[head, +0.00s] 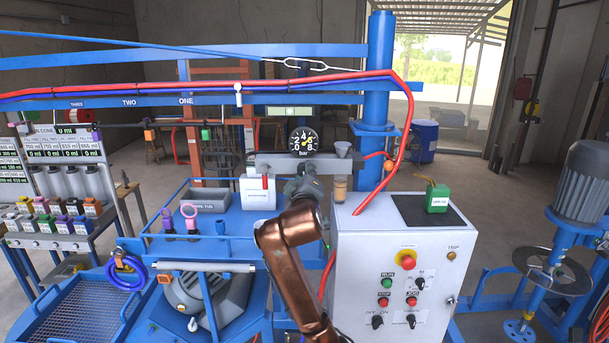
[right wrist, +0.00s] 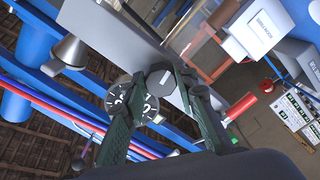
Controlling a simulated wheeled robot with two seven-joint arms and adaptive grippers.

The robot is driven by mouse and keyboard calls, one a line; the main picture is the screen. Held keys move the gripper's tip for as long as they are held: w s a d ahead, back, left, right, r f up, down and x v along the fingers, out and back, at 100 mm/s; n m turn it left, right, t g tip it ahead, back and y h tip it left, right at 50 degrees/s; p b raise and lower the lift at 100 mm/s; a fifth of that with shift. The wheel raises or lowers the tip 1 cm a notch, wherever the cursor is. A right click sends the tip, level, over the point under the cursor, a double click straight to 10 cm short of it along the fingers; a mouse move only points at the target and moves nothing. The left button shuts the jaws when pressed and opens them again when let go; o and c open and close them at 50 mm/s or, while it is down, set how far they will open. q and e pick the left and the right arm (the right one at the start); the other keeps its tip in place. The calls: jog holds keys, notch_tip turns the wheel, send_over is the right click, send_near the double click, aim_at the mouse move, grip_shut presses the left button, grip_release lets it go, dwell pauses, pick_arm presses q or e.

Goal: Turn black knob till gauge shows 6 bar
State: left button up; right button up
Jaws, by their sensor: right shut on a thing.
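The round black gauge (head: 303,141) with white numbers and the word bar stands above a grey horizontal block (head: 275,160). Its yellowish needle points toward the upper right; I cannot read the exact value. In the right wrist view the gauge (right wrist: 133,100) is partly covered by a finger. The black knob (right wrist: 161,78), with a white mark, sits on the block's face. My right gripper (head: 304,178) is in front of the block, just below the gauge. My left gripper is out of view.
A white control box (head: 372,235) with buttons and switches stands close right of my arm. A red handle (head: 265,182) hangs left of the gripper. A grey bin (head: 206,200) and pink-ringed tools are on the blue table at left. Red and blue hoses run above.

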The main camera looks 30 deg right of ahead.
jog(key=shift+f, duration=0.15)
jog(key=o, duration=1.2)
jog(key=shift+c, duration=0.2)
jog(key=shift+s, duration=0.1)
jog(key=v, duration=1.2)
